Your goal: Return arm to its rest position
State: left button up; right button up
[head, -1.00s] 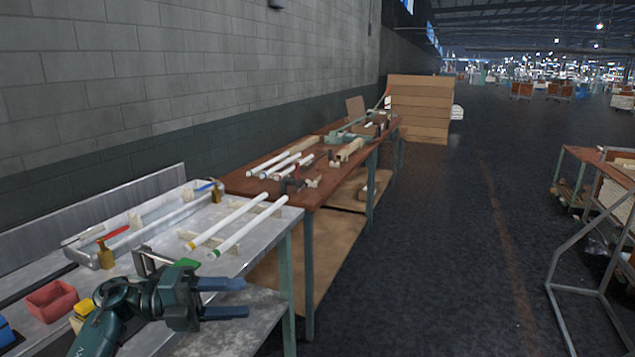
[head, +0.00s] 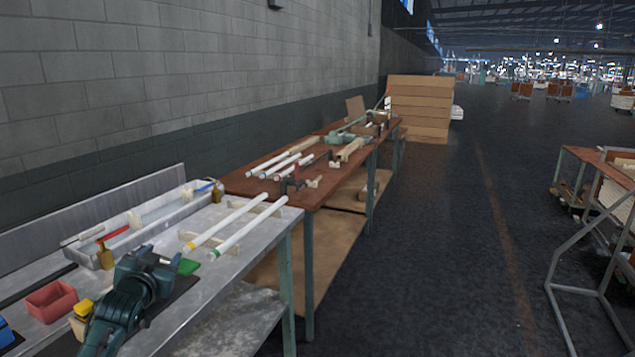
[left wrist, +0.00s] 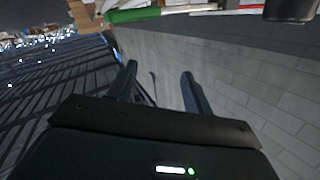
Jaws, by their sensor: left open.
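My left arm comes in at the lower left of the head view, over the near metal table (head: 215,262). Two white tubes, one with a yellow end (head: 225,224) and one with a green end (head: 248,228), lie on wooden supports on the metal table. My right gripper is not in view.
A grey tray (head: 150,228) with tools stands along the wall side. A red bin (head: 52,300) and a green object (head: 188,266) are near my left arm. A brown table (head: 300,190) with more tubes stands beyond.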

pick_arm(q)
jog(key=s+d+f+m+g+h, duration=0.1)
jog(key=s+d+f+g+h, duration=0.1)
jog(key=s+d+f, duration=0.5)
jog(key=s+d+f+g+h, duration=0.1)
jog(key=s+d+f, duration=0.3)
jog(key=s+f, duration=0.55)
jog(key=s+d+f+g, duration=0.1)
jog(key=s+d+f, duration=0.1)
jog(key=s, duration=0.5)
jog(key=s+d+f+g+h, duration=0.1)
jog(key=s+d+f, duration=0.2)
jog(key=s, duration=0.4)
jog(key=s+d+f+g+h, duration=0.1)
jog(key=s+d, duration=0.3)
jog(key=s, duration=0.4)
jog(key=shift+d+f+n, duration=0.2)
jog(key=shift+f+n, duration=0.2)
jog(key=shift+f, duration=0.5)
